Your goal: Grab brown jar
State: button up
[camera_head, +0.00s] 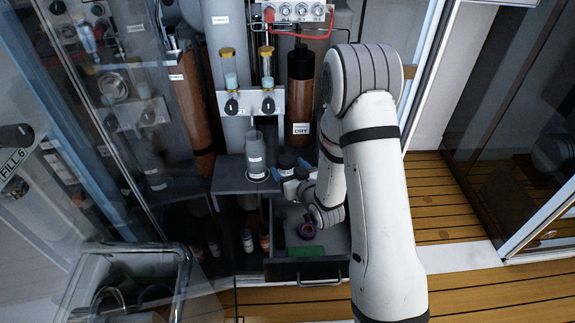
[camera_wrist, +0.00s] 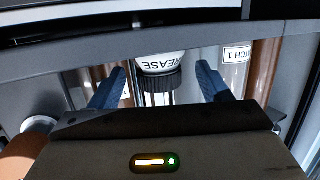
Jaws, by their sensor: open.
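My gripper (camera_wrist: 160,88) is open in the wrist view, its two blue fingers apart. Between and beyond them shows a jar with a black ribbed cap (camera_wrist: 160,82) and a white label reading GREASE, upside down. The fingers look apart from it. In the head view my gripper (camera_head: 293,176) is beside a dark-capped jar (camera_head: 287,160) on the grey shelf, partly hidden by my arm. Whether the jar's body is brown cannot be told. Small brownish bottles (camera_head: 247,241) stand low down, left of the drawer.
A grey container (camera_head: 256,157) stands left on the shelf (camera_head: 228,178). Below, an open drawer (camera_head: 322,268) holds a purple ring (camera_head: 306,231) and a green block (camera_head: 306,251). Glass (camera_head: 100,130) borders the left.

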aim_at(283, 160)
jog(key=x, duration=0.4)
jog(key=shift+w+a+r, duration=0.15)
jog(key=shift+w, duration=0.3)
jog(key=shift+c, duration=0.5)
jog(key=c, duration=1.1)
